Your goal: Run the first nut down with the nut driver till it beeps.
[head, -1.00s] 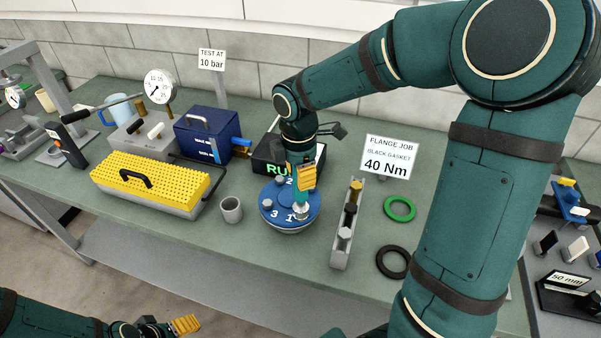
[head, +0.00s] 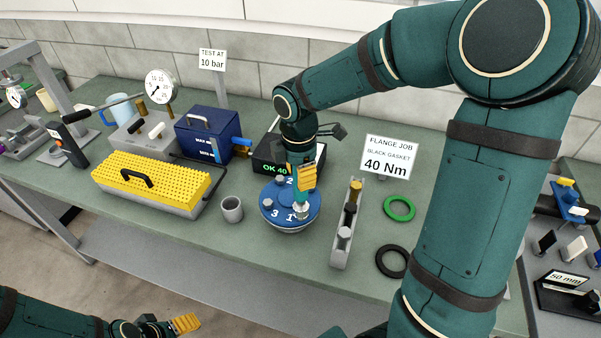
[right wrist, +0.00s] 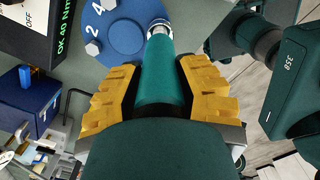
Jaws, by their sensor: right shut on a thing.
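The blue flange (head: 272,222) sits on the bench with white numbers on top; it also shows in the right wrist view (right wrist: 122,38). My right gripper (head: 303,181) is shut on the teal nut driver (right wrist: 156,84). The driver points down, and its silver socket (head: 301,211) is at the flange beside the number 1, covering whatever nut is there. Other nuts show near 2, 3 and 4. The black display box (head: 270,166) behind the flange reads OK 40 Nm in green. My left gripper (head: 185,324) is low at the left, clear of the bench; its finger gap is unclear.
A grey cup (head: 231,210) stands left of the flange. A grey holder (head: 340,252) stands right of it, with a green ring (head: 400,208) and a black ring (head: 391,261) beyond. A yellow-topped case (head: 150,185) lies at left. A sign (head: 387,157) reads 40 Nm.

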